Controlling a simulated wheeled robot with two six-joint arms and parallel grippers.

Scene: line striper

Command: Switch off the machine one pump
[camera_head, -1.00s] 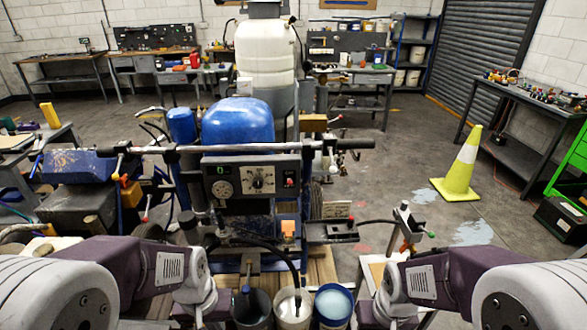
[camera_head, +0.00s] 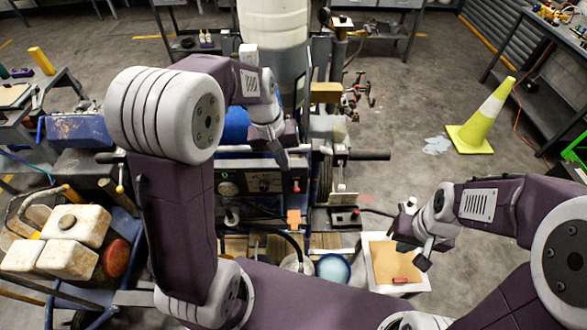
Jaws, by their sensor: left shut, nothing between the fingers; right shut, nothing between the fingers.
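The line striper in front of me has a dark control panel (camera_head: 247,187) with a round gauge (camera_head: 228,188), a central dial (camera_head: 264,186) and a small red switch (camera_head: 296,187) at its right end. My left gripper (camera_head: 282,158) is shut and empty, pointing down just above the panel's right part, close to the red switch; I see no clear contact. My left arm hides the left of the machine and most of its blue cover (camera_head: 236,124). My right gripper (camera_head: 423,263) is shut and empty, low at the right, above a light board.
A second machine with off-white tanks (camera_head: 78,222) stands at the left. Buckets (camera_head: 333,268) sit below the panel. A handlebar (camera_head: 365,155) sticks out right of the panel. A yellow cone (camera_head: 484,120) stands on open floor at the right.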

